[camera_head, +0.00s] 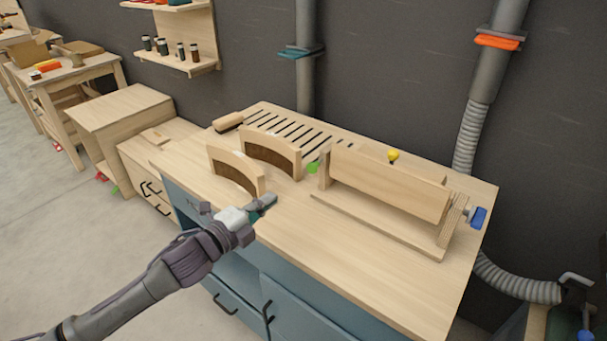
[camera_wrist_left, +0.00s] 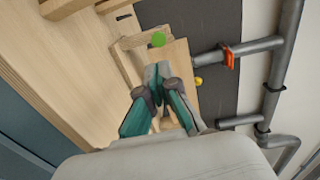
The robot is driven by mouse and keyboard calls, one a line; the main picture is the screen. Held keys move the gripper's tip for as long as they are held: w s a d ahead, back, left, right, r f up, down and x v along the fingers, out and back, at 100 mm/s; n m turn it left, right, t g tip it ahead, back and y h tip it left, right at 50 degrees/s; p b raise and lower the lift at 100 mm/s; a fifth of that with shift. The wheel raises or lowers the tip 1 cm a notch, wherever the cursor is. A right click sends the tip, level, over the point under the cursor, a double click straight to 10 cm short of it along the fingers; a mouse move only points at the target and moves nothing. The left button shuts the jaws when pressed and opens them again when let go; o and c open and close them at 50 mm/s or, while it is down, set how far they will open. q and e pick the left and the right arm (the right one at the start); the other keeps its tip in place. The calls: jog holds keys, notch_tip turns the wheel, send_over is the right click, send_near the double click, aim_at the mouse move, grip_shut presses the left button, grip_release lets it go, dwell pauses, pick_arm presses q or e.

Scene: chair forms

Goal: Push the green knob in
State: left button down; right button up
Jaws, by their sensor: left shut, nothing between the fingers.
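The green knob (camera_head: 312,168) sits at the left end of a wooden form (camera_head: 385,183) on the workbench. In the left wrist view the green knob (camera_wrist_left: 158,39) shows just beyond my fingertips, a little above them in the picture. My left gripper (camera_head: 268,201) is over the front part of the bench, left of and nearer than the knob, and apart from it. Its fingers (camera_wrist_left: 158,72) are together and hold nothing. My right gripper is not in view.
Two curved wooden pieces (camera_head: 236,170) (camera_head: 270,153) stand behind my left gripper. A yellow knob (camera_head: 393,155) is behind the form, and a blue knob (camera_head: 478,216) is at its right end. The bench front (camera_head: 330,265) is clear.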

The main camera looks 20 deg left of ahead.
aim_at(310, 169)
pick_arm(q)
jog(key=p+x, duration=0.3)
jog(key=x, duration=0.9)
jog(key=shift+w, duration=0.3)
jog(key=shift+w+d, duration=0.15)
jog(key=shift+w, duration=0.2)
jog(key=shift+w+d+f, duration=0.1)
jog(key=shift+w+f, duration=0.05)
jog(key=shift+w, duration=0.15)
